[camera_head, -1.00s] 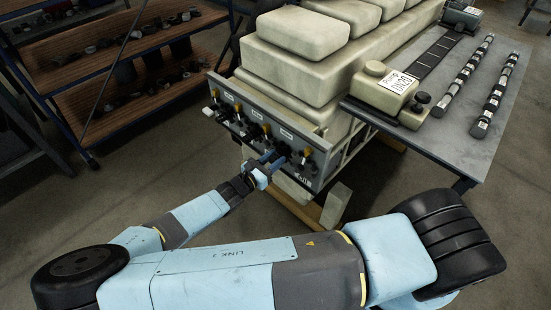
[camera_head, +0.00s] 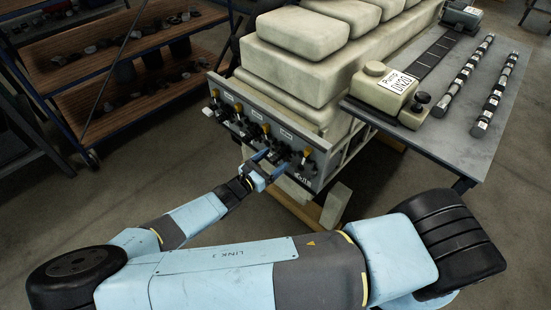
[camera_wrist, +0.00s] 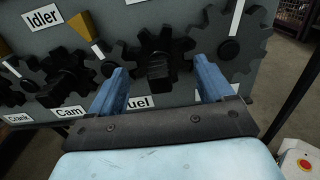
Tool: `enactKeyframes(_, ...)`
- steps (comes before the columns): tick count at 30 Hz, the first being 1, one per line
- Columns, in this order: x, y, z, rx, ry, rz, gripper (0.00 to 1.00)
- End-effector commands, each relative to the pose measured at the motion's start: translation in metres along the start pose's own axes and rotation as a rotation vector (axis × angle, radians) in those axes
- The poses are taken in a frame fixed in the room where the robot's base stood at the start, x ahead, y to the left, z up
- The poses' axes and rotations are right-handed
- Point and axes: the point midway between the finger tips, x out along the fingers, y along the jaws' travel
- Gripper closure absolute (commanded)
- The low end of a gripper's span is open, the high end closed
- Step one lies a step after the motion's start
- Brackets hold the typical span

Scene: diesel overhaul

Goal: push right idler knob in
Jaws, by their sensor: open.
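The grey gear panel (camera_head: 262,125) is on the front end of the large pale engine, with dark gears and yellow-tipped parts. My gripper (camera_head: 270,158) is open in front of the panel's lower right half. In the wrist view its two blue fingers (camera_wrist: 158,66) stand either side of a black knob (camera_wrist: 159,68) on a dark gear, with gaps on both sides. Another gear (camera_wrist: 228,48) with a white pointer lies right of the fingers. An "Idler" label (camera_wrist: 42,17) is at upper left. I cannot tell which knob is the right idler.
Labels "Crank", "Cam" and a partly hidden "Fuel" (camera_wrist: 139,102) lie along the panel's lower part. A workbench (camera_head: 470,138) with a pump and shafts stands at right. A parts shelf (camera_head: 115,50) stands at left. Open floor lies left of the engine.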

Motion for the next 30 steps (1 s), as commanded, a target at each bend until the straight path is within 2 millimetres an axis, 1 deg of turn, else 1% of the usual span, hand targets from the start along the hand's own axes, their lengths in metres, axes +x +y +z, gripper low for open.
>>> enactKeyframes(3, -0.016, 0.000, 0.000, 0.000, 0.004, 0.002, 0.19)
enactKeyframes(9, -0.040, 0.001, 0.000, 0.001, 0.004, 0.002, 0.19)
enactKeyframes(15, -0.058, 0.000, 0.000, 0.000, 0.003, 0.001, 0.19)
enactKeyframes(18, -0.060, 0.000, 0.000, 0.000, 0.001, 0.000, 0.19)
enactKeyframes(30, -0.060, 0.000, 0.000, 0.000, 0.001, 0.001, 0.19)
